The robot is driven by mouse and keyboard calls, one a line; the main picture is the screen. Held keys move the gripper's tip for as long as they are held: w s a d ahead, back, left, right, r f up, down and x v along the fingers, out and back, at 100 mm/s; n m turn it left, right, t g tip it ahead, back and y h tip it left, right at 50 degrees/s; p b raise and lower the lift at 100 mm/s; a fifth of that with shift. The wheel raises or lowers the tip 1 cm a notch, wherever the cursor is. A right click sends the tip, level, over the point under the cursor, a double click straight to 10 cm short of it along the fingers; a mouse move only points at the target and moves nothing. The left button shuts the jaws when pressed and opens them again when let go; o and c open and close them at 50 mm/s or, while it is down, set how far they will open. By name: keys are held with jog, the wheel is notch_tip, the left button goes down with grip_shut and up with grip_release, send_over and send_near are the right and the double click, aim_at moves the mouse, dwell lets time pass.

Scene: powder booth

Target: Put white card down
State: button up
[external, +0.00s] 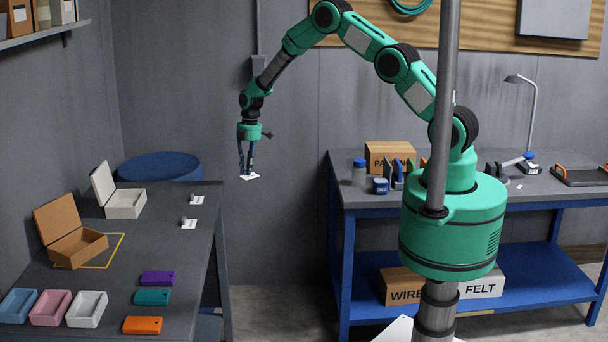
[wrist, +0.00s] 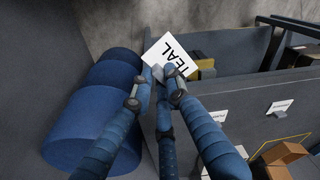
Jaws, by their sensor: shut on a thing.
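A white card (wrist: 165,50) printed with TEAL is pinched at its edge by my gripper (wrist: 158,88) in the wrist view. In the external view the card (external: 252,177) hangs in the air at the tips of my gripper (external: 246,170), to the right of the left table's edge and clear of its top. The fingers are shut on it. Its print cannot be read in the external view.
On the left table (external: 200,285) are two small white cards (external: 196,200), an open white box (external: 125,205), an open brown box (external: 80,248), several shallow trays (external: 87,310) and purple, teal (external: 152,297) and orange pieces. A blue drum (external: 160,166) stands behind.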

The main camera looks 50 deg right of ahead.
jog(key=w+d+m, duration=0.2)
jog(key=d+m, duration=0.2)
jog(key=d, duration=0.7)
jog(key=w+d+m, duration=0.3)
jog(key=d, duration=0.7)
jog(key=m+h+b, duration=0.2)
jog(key=m, duration=1.6)
send_over(363, 155)
jog(key=shift+s+a+r+t, duration=0.15)
jog(key=shift+s+a+t, duration=0.15)
jog(key=shift+a+t, duration=0.1)
jog(key=shift+f, duration=3.1)
jog(key=shift+f, duration=1.9)
jog(key=shift+f, duration=0.2)
